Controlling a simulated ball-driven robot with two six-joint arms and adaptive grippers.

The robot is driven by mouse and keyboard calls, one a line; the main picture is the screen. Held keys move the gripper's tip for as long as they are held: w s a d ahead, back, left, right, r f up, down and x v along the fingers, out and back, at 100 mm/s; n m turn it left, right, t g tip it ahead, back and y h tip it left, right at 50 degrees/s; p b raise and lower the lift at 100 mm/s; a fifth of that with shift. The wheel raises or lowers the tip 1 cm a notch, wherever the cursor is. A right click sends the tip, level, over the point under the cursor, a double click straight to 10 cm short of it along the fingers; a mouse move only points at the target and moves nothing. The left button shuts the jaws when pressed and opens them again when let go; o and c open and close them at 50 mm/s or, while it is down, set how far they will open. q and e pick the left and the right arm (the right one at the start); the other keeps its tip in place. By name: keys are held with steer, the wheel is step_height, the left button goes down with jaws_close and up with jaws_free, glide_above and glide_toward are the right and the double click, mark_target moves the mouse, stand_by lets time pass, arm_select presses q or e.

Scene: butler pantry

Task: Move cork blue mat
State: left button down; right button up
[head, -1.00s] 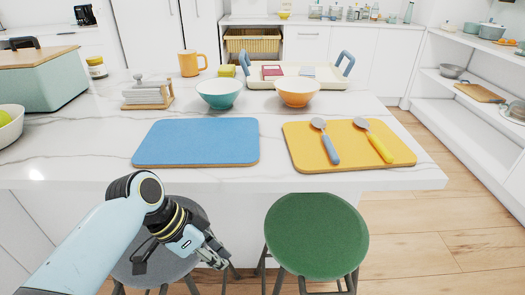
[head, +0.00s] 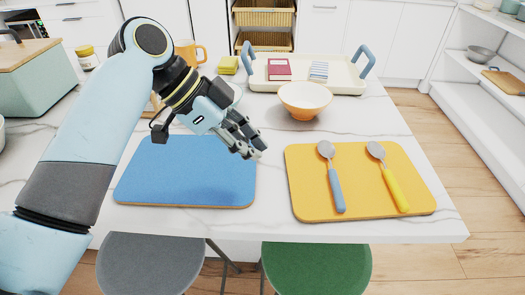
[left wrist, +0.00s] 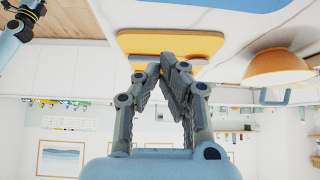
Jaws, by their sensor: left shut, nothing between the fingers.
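The cork blue mat (head: 180,172) lies flat on the marble counter, left of the yellow mat, with its cork edge along the front. Its far edge is partly hidden by my left arm. A strip of blue, probably the mat, shows at the top of the left wrist view (left wrist: 235,4). My left gripper (head: 256,150) hovers above the mat's right far part, fingers pointing right and down. It is shut and empty; its fingertips also meet in the left wrist view (left wrist: 164,62). My right gripper is in neither view.
A yellow mat (head: 300,196) bears a blue-handled spoon (head: 335,185) and a yellow-handled spoon (head: 392,180). An orange bowl (head: 305,98) stands behind it, before a cream tray (head: 345,83). Bare counter separates the mats. A green stool (head: 316,268) stands in front.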

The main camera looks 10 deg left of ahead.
mark_target(294, 186)
arm_select(q)
steer(key=x, duration=0.4)
steer(key=shift+s+d, duration=0.1)
steer(key=shift+s, duration=0.1)
steer(key=x, duration=0.5)
steer(key=shift+w+d+f, duration=0.1)
steer(key=shift+f, duration=0.05)
steer(key=a, duration=0.1)
steer(key=s+a+p, duration=0.1)
steer(key=a, duration=0.1)
steer(key=shift+a, duration=0.1)
steer(key=shift+a+p, duration=0.3)
steer(key=shift+f, duration=0.1)
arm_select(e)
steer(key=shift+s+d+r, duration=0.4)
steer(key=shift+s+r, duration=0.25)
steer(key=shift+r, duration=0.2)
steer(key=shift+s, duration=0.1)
